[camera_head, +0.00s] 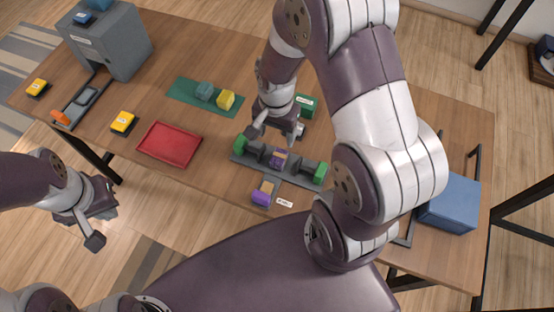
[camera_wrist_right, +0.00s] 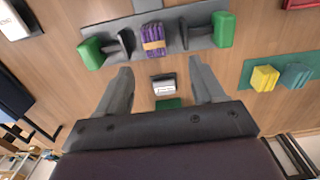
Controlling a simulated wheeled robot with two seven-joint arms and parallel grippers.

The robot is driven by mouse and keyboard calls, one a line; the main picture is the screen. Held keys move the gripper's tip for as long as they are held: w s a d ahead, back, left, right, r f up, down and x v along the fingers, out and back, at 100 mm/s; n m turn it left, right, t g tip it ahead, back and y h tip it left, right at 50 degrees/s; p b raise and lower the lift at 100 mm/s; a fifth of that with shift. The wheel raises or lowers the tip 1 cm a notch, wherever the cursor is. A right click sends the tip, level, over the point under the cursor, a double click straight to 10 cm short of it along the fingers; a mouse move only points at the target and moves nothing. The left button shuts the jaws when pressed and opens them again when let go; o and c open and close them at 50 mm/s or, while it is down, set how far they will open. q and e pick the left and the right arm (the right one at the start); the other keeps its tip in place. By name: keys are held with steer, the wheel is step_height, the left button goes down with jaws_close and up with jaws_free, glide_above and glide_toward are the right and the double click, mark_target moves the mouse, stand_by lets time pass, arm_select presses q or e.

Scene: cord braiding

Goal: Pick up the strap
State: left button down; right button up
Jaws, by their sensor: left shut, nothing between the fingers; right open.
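No thing in view is clearly marked as the strap. A purple bundle with a tan band (camera_head: 279,159) sits in the middle of a grey holder (camera_head: 250,162) with green end blocks. It also shows in the right wrist view (camera_wrist_right: 152,38), beyond the fingertips. A second purple and tan piece (camera_head: 264,193) lies on the holder's front arm beside a white label. My right gripper (camera_head: 275,132) is open and empty, pointing down just behind the holder. It shows at close range in the wrist view (camera_wrist_right: 160,68). My left gripper (camera_head: 95,241) is shut and empty, off the table's left side.
A red tray (camera_head: 170,144) lies left of the holder. A green mat (camera_head: 186,98) carries teal and yellow blocks. A labelled green block (camera_head: 306,102) is near my right gripper. A grey machine (camera_head: 112,45) stands far left, a blue box (camera_head: 450,203) at right.

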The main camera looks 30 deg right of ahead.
mark_target(280, 156)
steer(key=f, duration=0.4)
steer(key=s+f, duration=0.1)
steer(key=f, duration=0.1)
steer(key=shift+d, duration=0.2)
step_height(280, 156, down, 5)
steer(key=shift+f, duration=0.1)
steer(key=c, duration=1.1)
